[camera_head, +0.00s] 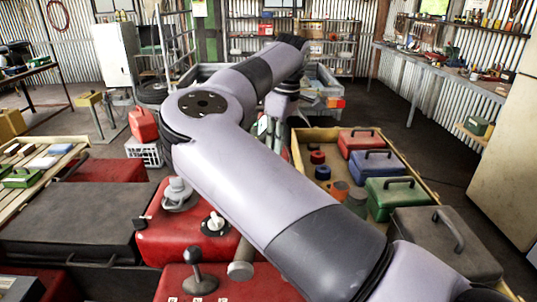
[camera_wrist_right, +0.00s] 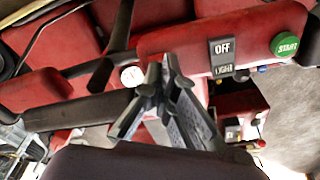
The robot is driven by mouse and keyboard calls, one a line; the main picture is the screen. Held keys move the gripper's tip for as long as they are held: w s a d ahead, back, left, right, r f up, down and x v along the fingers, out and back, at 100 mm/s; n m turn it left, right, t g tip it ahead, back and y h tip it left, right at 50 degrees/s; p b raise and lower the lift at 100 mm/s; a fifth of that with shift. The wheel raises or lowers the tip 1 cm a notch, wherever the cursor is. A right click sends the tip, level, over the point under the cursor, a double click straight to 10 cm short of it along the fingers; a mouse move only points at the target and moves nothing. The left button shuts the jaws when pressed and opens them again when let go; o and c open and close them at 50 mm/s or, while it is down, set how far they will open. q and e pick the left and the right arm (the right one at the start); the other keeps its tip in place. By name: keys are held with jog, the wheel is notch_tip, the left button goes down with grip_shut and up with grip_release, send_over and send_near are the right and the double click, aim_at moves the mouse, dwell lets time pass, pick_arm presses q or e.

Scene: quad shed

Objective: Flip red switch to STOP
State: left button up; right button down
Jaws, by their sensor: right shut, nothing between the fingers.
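A red control housing (camera_wrist_right: 215,35) shows at the upper right of the right wrist view. It carries a black panel marked OFF (camera_wrist_right: 222,47), a LIGHT label (camera_wrist_right: 223,70) just below, and a round green START button (camera_wrist_right: 285,44). I cannot make out a red switch or the word STOP; the fingers may cover part of the controls. My right gripper (camera_wrist_right: 160,74) is shut and empty, left of the OFF panel, with a white round knob (camera_wrist_right: 132,77) beside it. In the head view my right arm hides much of the handlebar area. My left gripper is not in view.
A tray of toolboxes (camera_head: 405,165) stands to the right. A red can (camera_head: 143,124) sits on a white crate (camera_head: 143,150). Floor is clear at right.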

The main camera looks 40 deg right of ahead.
jog(key=shift+f, duration=0.35)
jog(key=shift+r+p, duration=2.55)
jog(key=shift+r, duration=1)
